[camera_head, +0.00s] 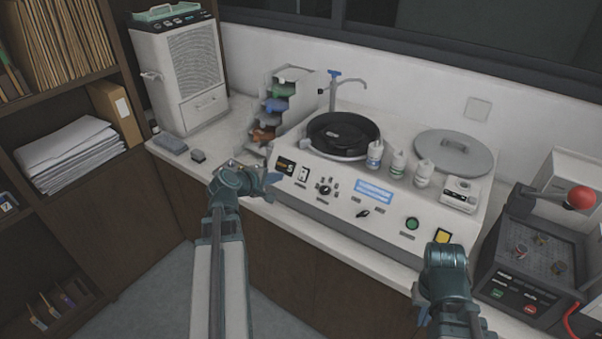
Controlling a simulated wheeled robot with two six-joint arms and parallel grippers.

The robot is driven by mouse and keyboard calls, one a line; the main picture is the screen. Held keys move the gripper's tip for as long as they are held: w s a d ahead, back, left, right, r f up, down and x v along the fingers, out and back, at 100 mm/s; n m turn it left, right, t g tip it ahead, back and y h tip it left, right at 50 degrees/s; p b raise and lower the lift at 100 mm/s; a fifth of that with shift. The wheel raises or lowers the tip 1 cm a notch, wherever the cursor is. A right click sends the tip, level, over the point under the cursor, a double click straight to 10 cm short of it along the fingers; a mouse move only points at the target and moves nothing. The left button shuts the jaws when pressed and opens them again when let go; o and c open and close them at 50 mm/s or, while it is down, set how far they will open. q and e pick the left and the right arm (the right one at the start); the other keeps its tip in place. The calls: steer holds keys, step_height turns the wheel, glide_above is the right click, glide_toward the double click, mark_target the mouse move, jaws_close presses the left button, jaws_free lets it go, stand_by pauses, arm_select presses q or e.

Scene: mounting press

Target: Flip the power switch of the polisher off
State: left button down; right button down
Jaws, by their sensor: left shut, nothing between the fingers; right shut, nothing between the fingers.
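The polisher (330,215) is a wide white machine on the counter, with a dark round platen (342,133) on top. On its sloped front panel, a small white-plated rocker switch (305,174) sits near the left end; its position is too small to tell.
Several small bottles (397,164) and a round grey lid (453,152) sit on the polisher. A rack of coloured items (278,105) stands behind my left gripper. A dark press with a red-knobbed lever (580,198) is at right. A white cabinet unit (180,75) stands at back left.

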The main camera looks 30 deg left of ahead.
mark_target(305, 170)
arm_select(q)
steer(key=b+x, duration=0.6)
steer(key=x, duration=0.7)
steer(key=shift+s+f, duration=0.1)
steer(key=shift+w+d+f+b, duration=0.15)
steer(key=shift+w+f+b, duration=0.05)
steer(key=shift+w+b, duration=0.25)
steer(key=shift+w, duration=0.4)
steer(key=shift+w+r, duration=0.15)
steer(key=shift+r, duration=0.15)
steer(key=shift+w+r+p, duration=0.2)
steer(key=shift+r+p, duration=0.25)
steer(key=shift+p, duration=0.15)
steer(key=shift+w+d+r+p, duration=0.1)
steer(key=shift+w+r+p, duration=0.1)
steer(key=shift+p, duration=0.1)
